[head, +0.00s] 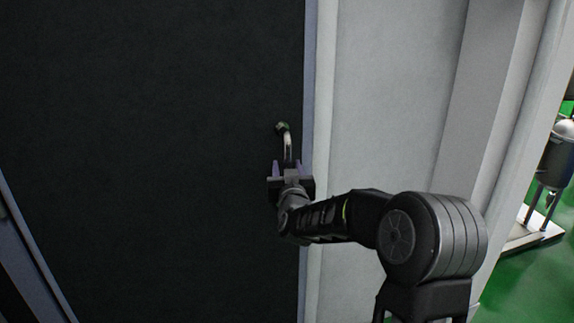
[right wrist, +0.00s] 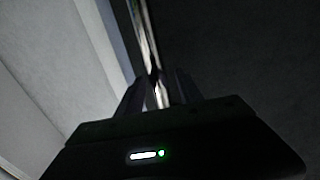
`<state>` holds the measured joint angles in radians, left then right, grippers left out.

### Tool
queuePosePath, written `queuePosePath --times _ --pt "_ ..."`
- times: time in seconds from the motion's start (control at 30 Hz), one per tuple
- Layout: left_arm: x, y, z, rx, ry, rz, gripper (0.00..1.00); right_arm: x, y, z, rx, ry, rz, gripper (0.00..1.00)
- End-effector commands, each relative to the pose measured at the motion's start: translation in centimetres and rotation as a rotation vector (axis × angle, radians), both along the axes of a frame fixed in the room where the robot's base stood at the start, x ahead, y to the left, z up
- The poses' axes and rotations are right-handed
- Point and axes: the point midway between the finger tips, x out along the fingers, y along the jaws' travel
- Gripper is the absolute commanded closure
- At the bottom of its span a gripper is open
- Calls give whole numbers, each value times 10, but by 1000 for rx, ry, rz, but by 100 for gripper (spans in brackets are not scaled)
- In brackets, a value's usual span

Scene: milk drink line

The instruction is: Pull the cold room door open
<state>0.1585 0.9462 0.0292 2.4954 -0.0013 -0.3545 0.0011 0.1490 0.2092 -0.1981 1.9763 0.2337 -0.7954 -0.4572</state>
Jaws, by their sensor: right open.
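The cold room door (head: 150,130) is a large dark panel filling the left and middle of the head view. It looks closed in its pale frame. A curved metal handle (head: 288,143) sits near the door's right edge. My right gripper (head: 289,168) is at the lower part of the handle, with its fingers open on either side of it. In the right wrist view the handle bar (right wrist: 147,35) runs down between the two open fingers (right wrist: 159,88). Whether the fingers touch the bar cannot be told. My left gripper is not in view.
A pale wall (head: 390,90) stands right of the door frame. At the far right, beyond the wall's edge, a green floor (head: 530,290) and a metal machine on legs (head: 556,160) show. A grey frame edge (head: 30,250) runs along the door's lower left.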

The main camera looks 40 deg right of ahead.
Motion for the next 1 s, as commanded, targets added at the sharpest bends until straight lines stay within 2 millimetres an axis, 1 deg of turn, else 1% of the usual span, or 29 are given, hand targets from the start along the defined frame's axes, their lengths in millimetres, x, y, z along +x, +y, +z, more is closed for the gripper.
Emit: queuePosePath --times 0.1,0.37,0.87,0.9,1.0 --pt "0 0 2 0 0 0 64 5 -4 0 -1 1 0 57" --pt "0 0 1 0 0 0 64 6 -4 0 -1 1 0 58" --pt "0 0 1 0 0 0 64 6 -4 0 0 0 0 99" --pt "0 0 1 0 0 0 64 6 -4 0 0 0 0 100" --pt "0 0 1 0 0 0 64 6 -4 0 0 0 0 100"
